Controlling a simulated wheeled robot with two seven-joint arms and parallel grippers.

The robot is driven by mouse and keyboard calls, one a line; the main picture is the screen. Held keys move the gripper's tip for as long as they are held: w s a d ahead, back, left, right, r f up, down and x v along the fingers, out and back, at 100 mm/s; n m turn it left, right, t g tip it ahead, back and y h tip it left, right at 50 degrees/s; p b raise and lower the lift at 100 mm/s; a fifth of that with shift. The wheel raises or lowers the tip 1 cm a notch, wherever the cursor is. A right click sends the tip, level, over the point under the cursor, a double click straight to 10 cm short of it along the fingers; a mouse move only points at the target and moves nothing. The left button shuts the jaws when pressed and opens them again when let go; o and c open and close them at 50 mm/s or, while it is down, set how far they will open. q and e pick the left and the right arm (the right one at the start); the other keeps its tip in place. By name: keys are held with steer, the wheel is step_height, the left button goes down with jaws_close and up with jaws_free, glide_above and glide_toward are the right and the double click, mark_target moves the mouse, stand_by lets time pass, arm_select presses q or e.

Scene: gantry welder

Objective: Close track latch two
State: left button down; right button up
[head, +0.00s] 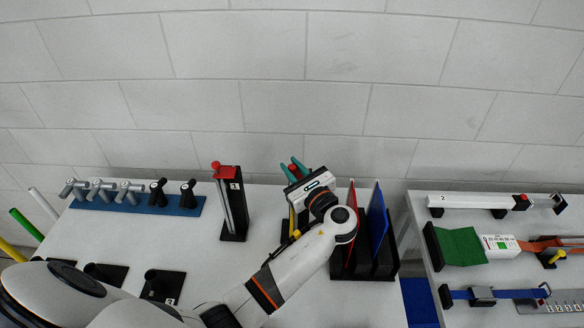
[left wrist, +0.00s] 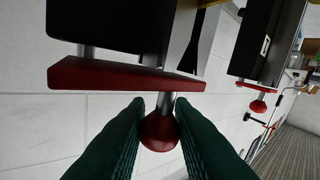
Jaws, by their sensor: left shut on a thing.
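My left gripper (head: 293,170) has its teal fingers closed around a red ball knob (left wrist: 160,132) on a short grey stem. The stem comes out of a red plate (left wrist: 125,76) with a black body (left wrist: 110,25) beyond it in the left wrist view. I take this to be track latch two; no number shows on it, and my gripper and wrist hide most of it in the head view. A similar upright latch (head: 229,172) with a red top, red knob and grey rails stands to the left; it also shows in the left wrist view (left wrist: 258,88). My right gripper is not in view.
A blue rail with several taps (head: 130,200) lies at the left. A black rack with red and blue panels (head: 375,230) stands close right of my arm. A second table at the right carries a white bar marked 2 (head: 470,203) and straps (head: 460,245).

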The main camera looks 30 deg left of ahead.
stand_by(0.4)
arm_select(q)
steer(key=c, duration=1.3)
jaws_free()
steer(key=shift+d, duration=0.1)
steer(key=shift+s+d, duration=0.2)
steer(key=shift+d, duration=0.05)
steer(key=p+v, duration=0.3)
steer(key=v, duration=0.8)
steer(key=shift+d, duration=0.15)
